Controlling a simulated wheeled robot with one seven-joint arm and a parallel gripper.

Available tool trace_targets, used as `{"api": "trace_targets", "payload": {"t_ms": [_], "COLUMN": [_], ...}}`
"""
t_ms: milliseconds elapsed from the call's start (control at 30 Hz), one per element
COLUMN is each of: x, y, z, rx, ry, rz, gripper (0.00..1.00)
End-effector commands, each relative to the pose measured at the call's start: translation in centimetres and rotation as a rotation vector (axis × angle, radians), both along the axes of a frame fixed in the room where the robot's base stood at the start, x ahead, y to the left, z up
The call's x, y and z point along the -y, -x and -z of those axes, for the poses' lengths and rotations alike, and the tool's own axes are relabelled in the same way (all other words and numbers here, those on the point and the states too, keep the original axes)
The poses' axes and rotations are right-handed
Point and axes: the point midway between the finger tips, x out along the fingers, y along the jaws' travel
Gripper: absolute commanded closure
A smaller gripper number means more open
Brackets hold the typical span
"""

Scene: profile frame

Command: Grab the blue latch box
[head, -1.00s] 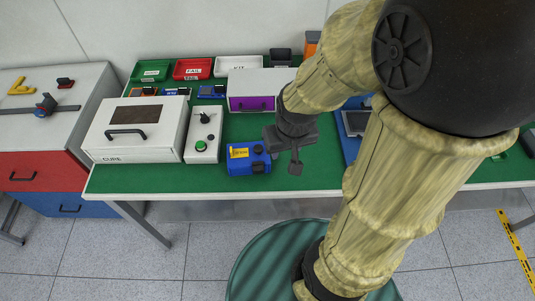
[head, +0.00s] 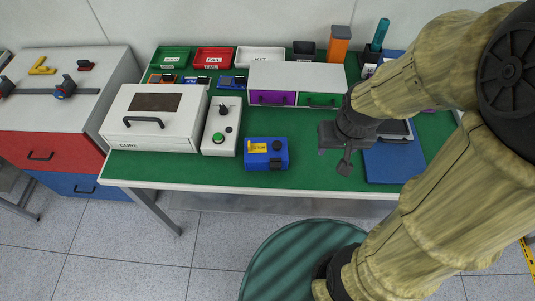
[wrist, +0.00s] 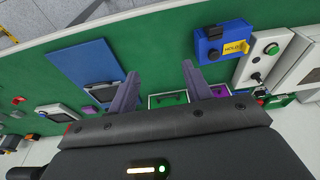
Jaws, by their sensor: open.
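The box lies beyond the right finger there.
A control box with a green button (head: 221,128) stands just left of the blue box, beside the white CURE box (head: 150,105). Behind are a drawer unit (head: 297,76) and several trays. A blue panel (head: 393,164) lies right of my gripper. Bare green table lies between.

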Motion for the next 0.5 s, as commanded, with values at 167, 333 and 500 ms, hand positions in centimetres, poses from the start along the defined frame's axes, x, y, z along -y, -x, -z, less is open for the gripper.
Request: {"api": "trace_targets", "payload": {"t_ms": [167,333,500], "x": [0.4,1.0,0.8], "y": [-0.4,-1.5,-3.6], "z": [1.9,6.1,10.4], "rx": [-0.077,-0.279,-0.528], "ry": [-0.040,-0.164,-0.362], "rz": [0.105,0.375,0.691], "gripper": [0.15,0.00,0.00]}}
